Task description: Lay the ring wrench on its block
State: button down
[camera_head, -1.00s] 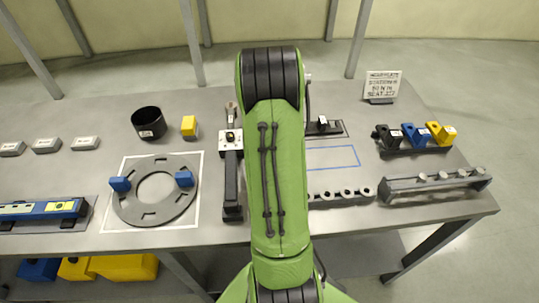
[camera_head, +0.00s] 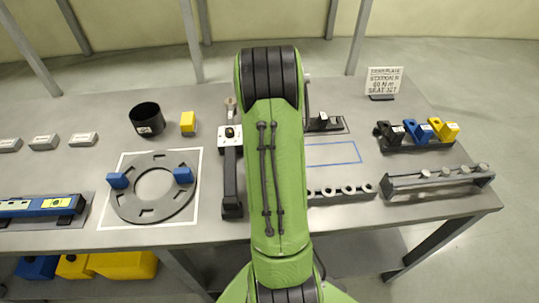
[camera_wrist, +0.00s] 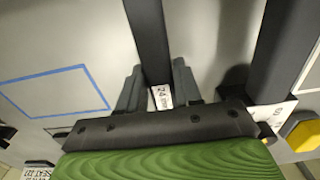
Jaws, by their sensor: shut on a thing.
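My gripper (camera_wrist: 157,88) shows in the wrist view, its two fingers shut on a dark straight bar, which I take to be the ring wrench (camera_wrist: 148,35). A white label with print sits on the bar between the fingers. Its far end runs out of the top of the picture, so no ring end shows. In the head view my green arm hides the gripper and the held bar. I cannot tell how high the bar is above the table. I cannot make out for sure which part is the wrench's block.
A second dark bar (camera_head: 231,185) with a white fitting lies left of my arm; it also shows in the wrist view (camera_wrist: 280,45). A blue outline (camera_head: 333,153) on the table is empty. A row of rings (camera_head: 342,192), a grey rack (camera_head: 437,182) and a slotted disc (camera_head: 131,205) stand around.

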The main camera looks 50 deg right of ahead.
jog(key=shift+f, duration=0.2)
dwell(0.6)
jog(key=c, duration=0.7)
grip_release()
notch_tip(320, 180, up, 7)
jog(key=p, duration=0.5)
jog(key=shift+r, duration=0.1)
jog(key=shift+s, duration=0.1)
